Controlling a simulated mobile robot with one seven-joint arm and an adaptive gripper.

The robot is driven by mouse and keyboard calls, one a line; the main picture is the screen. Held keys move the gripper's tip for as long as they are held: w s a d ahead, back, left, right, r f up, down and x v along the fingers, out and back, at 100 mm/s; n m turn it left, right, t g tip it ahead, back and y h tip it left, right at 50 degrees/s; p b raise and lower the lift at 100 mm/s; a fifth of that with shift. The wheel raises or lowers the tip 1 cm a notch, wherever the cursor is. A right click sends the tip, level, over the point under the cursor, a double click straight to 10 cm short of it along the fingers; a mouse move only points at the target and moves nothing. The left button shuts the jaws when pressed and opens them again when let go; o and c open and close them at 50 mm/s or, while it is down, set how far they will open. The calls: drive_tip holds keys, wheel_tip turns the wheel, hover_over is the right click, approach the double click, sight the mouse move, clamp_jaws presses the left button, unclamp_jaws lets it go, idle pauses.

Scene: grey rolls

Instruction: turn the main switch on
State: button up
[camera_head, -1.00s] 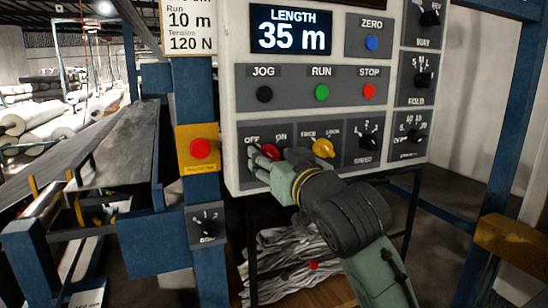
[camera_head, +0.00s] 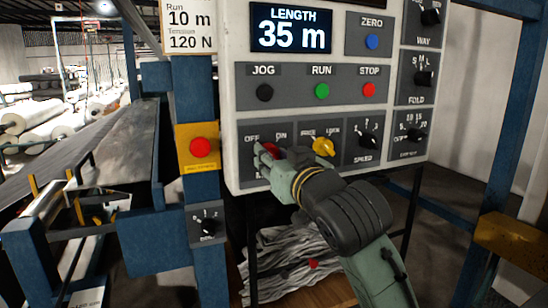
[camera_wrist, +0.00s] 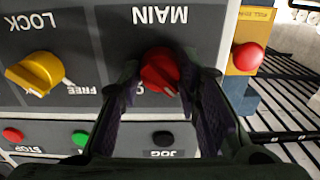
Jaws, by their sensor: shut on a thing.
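The red main switch knob (camera_head: 268,148) is at the lower left of the white control panel (camera_head: 232,120), under its OFF and ON labels. My gripper (camera_head: 268,159) is at the knob, its fingers hiding much of it in the head view. In the wrist view, which is upside down, the red knob (camera_wrist: 160,69) sits between my two fingers, below the MAIN label. My gripper (camera_wrist: 163,78) is shut on it. The OFF label is hidden there, and I cannot tell exactly which way the knob points.
A yellow FREE/LOCK knob (camera_head: 323,146) is close to the right of my gripper. Green RUN (camera_head: 322,91), red STOP (camera_head: 369,90) and black JOG (camera_head: 264,93) buttons are above. A red button on a yellow box (camera_head: 200,148) is left of the panel.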

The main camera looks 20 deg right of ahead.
drive_tip(key=shift+m, duration=0.3)
drive_tip(key=m+p, duration=0.2)
drive_tip(key=m, duration=0.1)
drive_tip(key=shift+a+r+m, duration=0.1)
drive_tip(key=shift+m, duration=0.3)
drive_tip(key=m+p, duration=0.3)
drive_tip(key=m, duration=0.1)
drive_tip(key=shift+m, duration=0.3)
drive_tip(key=m, duration=0.4)
drive_tip(key=shift+p, duration=0.3)
drive_tip(key=m, duration=0.4)
drive_tip(key=shift+m, duration=0.3)
drive_tip(key=o, duration=1.2)
drive_tip(key=shift+c, duration=0.2)
